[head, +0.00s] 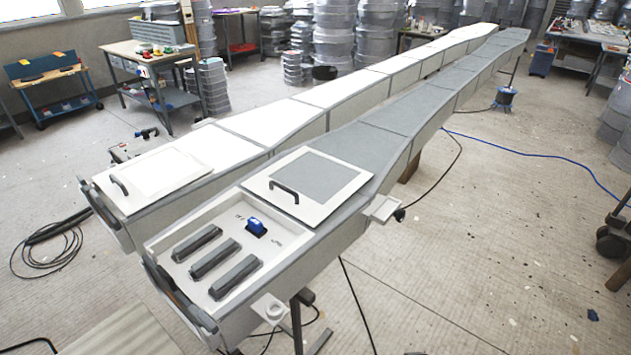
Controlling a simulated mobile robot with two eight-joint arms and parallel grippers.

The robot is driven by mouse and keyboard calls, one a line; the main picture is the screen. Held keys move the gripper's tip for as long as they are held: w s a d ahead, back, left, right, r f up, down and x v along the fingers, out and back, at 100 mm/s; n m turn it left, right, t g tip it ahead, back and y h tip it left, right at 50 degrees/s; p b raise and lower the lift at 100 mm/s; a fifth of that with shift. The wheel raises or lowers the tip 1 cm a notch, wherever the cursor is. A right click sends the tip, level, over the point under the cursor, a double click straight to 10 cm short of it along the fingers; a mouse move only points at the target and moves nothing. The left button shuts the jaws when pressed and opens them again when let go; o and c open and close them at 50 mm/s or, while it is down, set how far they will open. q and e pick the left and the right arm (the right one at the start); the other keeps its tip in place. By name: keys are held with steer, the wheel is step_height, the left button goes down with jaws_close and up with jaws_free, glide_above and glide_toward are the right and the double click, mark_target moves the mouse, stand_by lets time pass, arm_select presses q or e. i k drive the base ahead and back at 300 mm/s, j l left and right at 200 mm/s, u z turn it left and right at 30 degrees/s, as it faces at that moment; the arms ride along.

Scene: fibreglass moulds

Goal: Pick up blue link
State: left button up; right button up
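A small blue piece (256,227), which looks like the blue link, sits in the shallow white tray (290,242) at the near end of the grey-topped long mould (345,149). It has a darker lower part and lies behind several dark grey bars (215,259) in the same tray. Nothing covers it from this view. Neither of my grippers shows in the frame.
A white-framed panel with a black handle (285,191) lies just behind the tray. A second long mould with a white top (235,146) runs alongside on the left. Cables lie on the floor. Open floor is on the right.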

mark_target(255, 225)
steer(key=l+u, duration=0.15)
steer(key=u, duration=0.35)
steer(key=l+u, duration=0.15)
steer(key=u, duration=0.35)
steer(key=l+u, duration=0.15)
steer(key=u, duration=0.35)
steer(key=i, duration=0.5)
